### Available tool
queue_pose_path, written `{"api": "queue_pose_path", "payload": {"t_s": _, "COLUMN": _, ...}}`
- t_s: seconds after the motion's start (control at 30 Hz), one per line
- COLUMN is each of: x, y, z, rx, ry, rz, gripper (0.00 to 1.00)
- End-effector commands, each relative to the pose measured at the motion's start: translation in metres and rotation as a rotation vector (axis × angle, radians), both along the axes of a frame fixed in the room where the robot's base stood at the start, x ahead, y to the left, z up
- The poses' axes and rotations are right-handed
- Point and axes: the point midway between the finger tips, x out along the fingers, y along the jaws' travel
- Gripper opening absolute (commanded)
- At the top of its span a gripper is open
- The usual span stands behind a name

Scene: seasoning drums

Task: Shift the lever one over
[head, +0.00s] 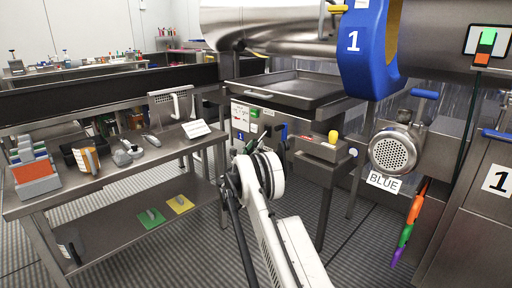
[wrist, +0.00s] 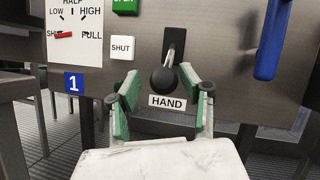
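In the wrist view a lever with a round black knob (wrist: 165,79) comes out of a black slotted plate (wrist: 174,45) on a steel panel, above a label reading HAND (wrist: 167,101). My gripper (wrist: 157,82) is open, its green-padded fingers to the left and right of the knob. Whether either finger touches the knob, I cannot tell.
Green (wrist: 125,5) and white SHUT (wrist: 122,47) buttons sit left of the lever. A blue handle (wrist: 273,40) hangs to its right. In the head view a yellow knob (head: 333,137) stands right of the panel, and a steel table (head: 110,175) with tools is at left.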

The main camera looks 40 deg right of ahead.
Motion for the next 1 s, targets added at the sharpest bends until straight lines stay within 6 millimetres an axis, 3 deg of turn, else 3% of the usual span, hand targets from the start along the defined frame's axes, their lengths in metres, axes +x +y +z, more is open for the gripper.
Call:
{"api": "queue_pose_path", "payload": {"t_s": 0.37, "x": -0.003, "y": 0.003, "z": -0.002, "rx": 0.001, "ry": -0.001, "rz": -0.003, "gripper": 0.45}}
{"api": "queue_pose_path", "payload": {"t_s": 1.0, "x": -0.037, "y": 0.094, "z": -0.043, "rx": 0.0, "ry": 0.0, "rz": -0.001, "gripper": 0.45}}
